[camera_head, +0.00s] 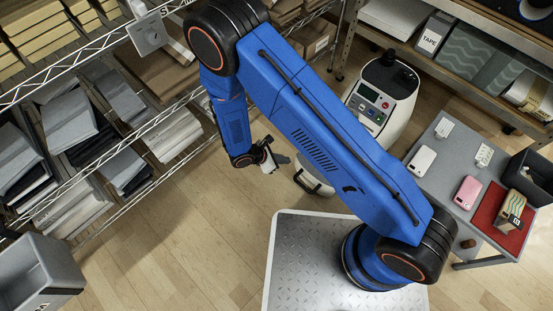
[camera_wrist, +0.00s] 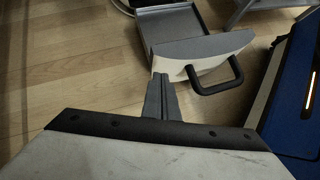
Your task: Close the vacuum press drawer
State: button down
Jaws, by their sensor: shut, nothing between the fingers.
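The vacuum press (camera_head: 385,95) is a white, rounded machine with a dark top and a panel of coloured buttons. It stands on the floor beyond my arm. Its drawer (camera_head: 312,178) sticks out at the lower left, partly hidden by my arm. In the wrist view the drawer (camera_wrist: 200,52) is open, with a grey tray behind a pale front and a dark bar handle (camera_wrist: 218,82). My gripper (camera_wrist: 161,80) is shut and empty. Its tips overlap the left end of the drawer front; I cannot tell whether they touch. In the head view my gripper (camera_head: 282,160) is left of the drawer.
A grey table (camera_head: 445,165) with phones, a red mat and a dark bin stands at the right. A grey bin (camera_head: 35,275) is at the lower left. The wooden floor (camera_head: 190,230) between is clear.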

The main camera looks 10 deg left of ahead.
aim_at(297, 158)
jog(key=shift+w+d, duration=0.4)
jog(key=shift+d, duration=0.25)
jog(key=shift+w+d, duration=0.35)
jog(key=shift+d, duration=0.3)
jog(key=w+d, duration=1.5)
jog(key=w, duration=0.4)
jog(key=shift+w+d, duration=0.2)
jog(key=shift+w, duration=0.15)
